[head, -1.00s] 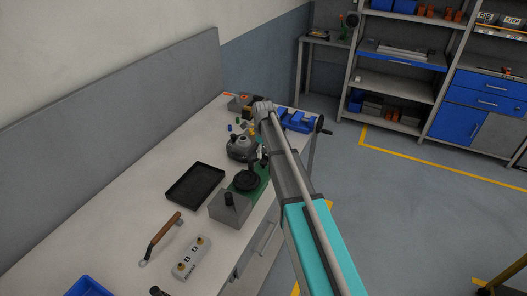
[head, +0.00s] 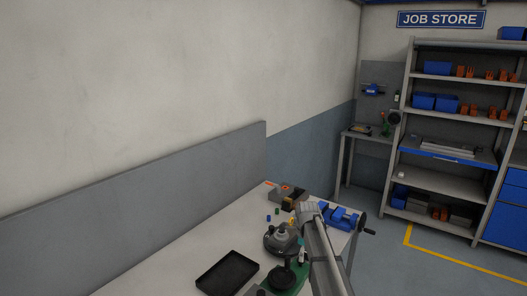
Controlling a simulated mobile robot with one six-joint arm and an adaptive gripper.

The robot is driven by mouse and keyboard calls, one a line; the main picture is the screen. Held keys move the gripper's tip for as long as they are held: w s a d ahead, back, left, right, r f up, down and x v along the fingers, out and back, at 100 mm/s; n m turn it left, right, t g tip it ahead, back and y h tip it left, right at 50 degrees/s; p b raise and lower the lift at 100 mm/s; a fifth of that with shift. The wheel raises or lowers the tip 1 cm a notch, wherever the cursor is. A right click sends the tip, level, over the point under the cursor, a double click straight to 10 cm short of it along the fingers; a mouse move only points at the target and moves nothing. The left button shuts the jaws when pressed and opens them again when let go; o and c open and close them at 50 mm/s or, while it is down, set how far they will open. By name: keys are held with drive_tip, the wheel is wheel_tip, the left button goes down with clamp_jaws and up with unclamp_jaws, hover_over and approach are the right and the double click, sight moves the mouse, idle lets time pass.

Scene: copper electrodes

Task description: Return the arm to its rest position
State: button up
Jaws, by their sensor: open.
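My arm (head: 325,255) rises from the lower edge of the head view, over the right side of the workbench (head: 205,258). Its far end stands in front of the blue vice. I cannot make out the gripper's fingers; the end of the arm hides them or they blend with the things behind. I see nothing held.
On the bench are a black tray (head: 228,273), a grey round device (head: 281,240), a green-based device (head: 288,277), a blue vice (head: 342,217) and a grey box (head: 285,191). A grey panel (head: 150,225) backs the bench. Shelving (head: 440,170) stands at right beyond open floor.

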drive_tip(key=s+d+n, duration=0.1)
drive_tip(key=s+n, duration=2.1)
drive_tip(key=s, duration=0.4)
drive_tip(key=shift+d+n, duration=0.15)
drive_tip(key=shift+n, duration=0.25)
drive_tip(key=shift+c, duration=0.3)
